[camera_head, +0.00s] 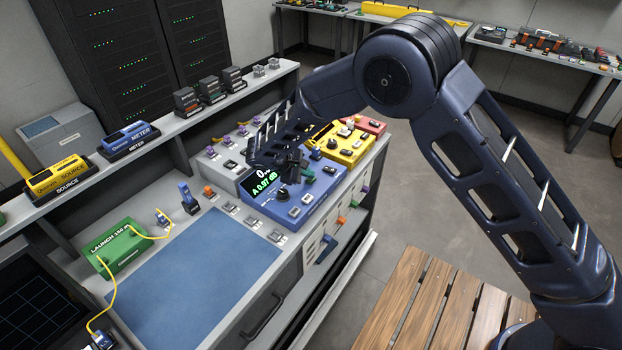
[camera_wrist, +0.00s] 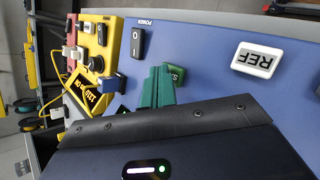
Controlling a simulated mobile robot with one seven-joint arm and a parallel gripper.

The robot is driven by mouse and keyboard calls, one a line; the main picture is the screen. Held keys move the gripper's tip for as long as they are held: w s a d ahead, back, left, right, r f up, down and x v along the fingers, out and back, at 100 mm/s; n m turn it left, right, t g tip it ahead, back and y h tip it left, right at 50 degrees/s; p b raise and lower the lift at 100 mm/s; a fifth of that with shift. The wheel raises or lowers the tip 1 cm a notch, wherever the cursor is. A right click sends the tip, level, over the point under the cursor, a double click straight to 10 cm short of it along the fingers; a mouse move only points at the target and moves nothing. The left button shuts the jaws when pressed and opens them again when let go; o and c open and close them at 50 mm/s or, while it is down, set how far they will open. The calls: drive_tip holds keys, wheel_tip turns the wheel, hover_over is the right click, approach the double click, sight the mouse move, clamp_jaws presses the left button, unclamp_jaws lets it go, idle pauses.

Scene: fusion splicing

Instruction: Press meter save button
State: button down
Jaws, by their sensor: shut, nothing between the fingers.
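The green button's lettering is partly hidden, with an S showing. My gripper (camera_wrist: 157,87) has green fingers, shut and empty, right beside the green button and overlapping its edge in view. I cannot tell whether they touch. In the head view my gripper (camera_head: 293,172) is low over the meter.
A yellow instrument (camera_head: 345,148) and a red one stand behind the meter. A grey unit is to its left. A blue mat (camera_head: 205,275) and the green launch box (camera_head: 117,247) with yellow fibre lie in front. A shelf with labelled holders (camera_head: 130,140) runs along the left.

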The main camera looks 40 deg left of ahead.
sight(308, 179)
drive_tip(key=shift+r, duration=0.7)
drive_tip(key=shift+r, duration=2.5)
